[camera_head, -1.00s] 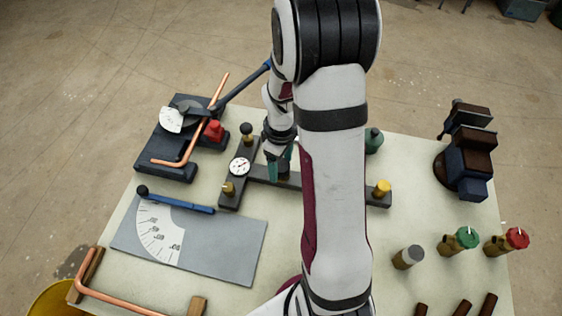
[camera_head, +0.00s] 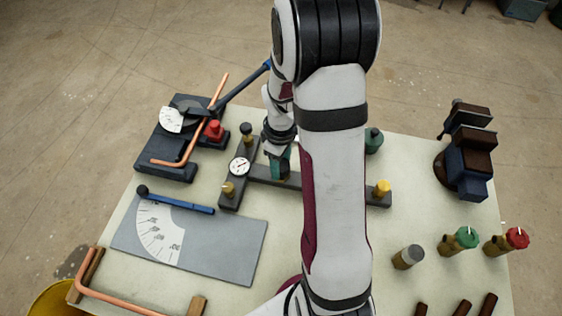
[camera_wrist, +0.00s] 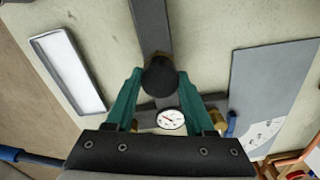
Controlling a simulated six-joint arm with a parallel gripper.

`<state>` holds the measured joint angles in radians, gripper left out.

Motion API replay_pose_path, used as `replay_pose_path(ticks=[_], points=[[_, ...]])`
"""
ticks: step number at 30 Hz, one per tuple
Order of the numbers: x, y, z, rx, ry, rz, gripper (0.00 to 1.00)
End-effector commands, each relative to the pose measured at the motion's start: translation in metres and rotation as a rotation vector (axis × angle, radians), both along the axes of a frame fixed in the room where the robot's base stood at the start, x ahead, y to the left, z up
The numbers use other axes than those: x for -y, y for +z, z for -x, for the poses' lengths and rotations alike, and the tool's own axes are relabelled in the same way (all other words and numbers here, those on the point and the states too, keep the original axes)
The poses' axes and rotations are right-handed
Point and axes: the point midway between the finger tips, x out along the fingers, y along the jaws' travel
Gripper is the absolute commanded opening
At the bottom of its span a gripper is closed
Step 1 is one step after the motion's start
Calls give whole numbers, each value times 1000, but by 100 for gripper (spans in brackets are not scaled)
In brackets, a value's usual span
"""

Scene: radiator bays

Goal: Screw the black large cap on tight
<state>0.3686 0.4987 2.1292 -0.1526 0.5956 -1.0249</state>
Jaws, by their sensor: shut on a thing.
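My gripper (camera_wrist: 160,82) points down over the dark manifold bar, its teal fingers shut on a round black cap (camera_wrist: 160,77). Brass shows just past the cap's edge, in line with the bar. I cannot tell from above how far down the cap sits on it. In the head view my gripper (camera_head: 280,166) is at the bar, just right of the gauge, and the cap is hidden. The dark bar (camera_head: 262,172) has a white dial gauge (camera_head: 239,166) on its crosspiece, which also shows in the wrist view (camera_wrist: 170,119).
A brass fitting (camera_head: 229,188) and a black-topped fitting (camera_head: 247,130) stand on the crosspiece ends. A yellow-capped fitting (camera_head: 382,188) is at the bar's right end. A green-topped piece (camera_head: 374,140) stands behind it. A white tray (camera_wrist: 68,70) lies beside the bar. A pipe bender (camera_head: 168,150) is left.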

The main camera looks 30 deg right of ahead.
Motion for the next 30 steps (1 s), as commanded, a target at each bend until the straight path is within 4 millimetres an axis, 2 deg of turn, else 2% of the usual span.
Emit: replay_pose_path(ticks=[24, 27, 30], points=[[0, -2, 0, 0, -2444, 0, 0], [0, -2, 0, 0, -2603, -1, 0], [0, -2, 0, -1, -2644, 0, 0]])
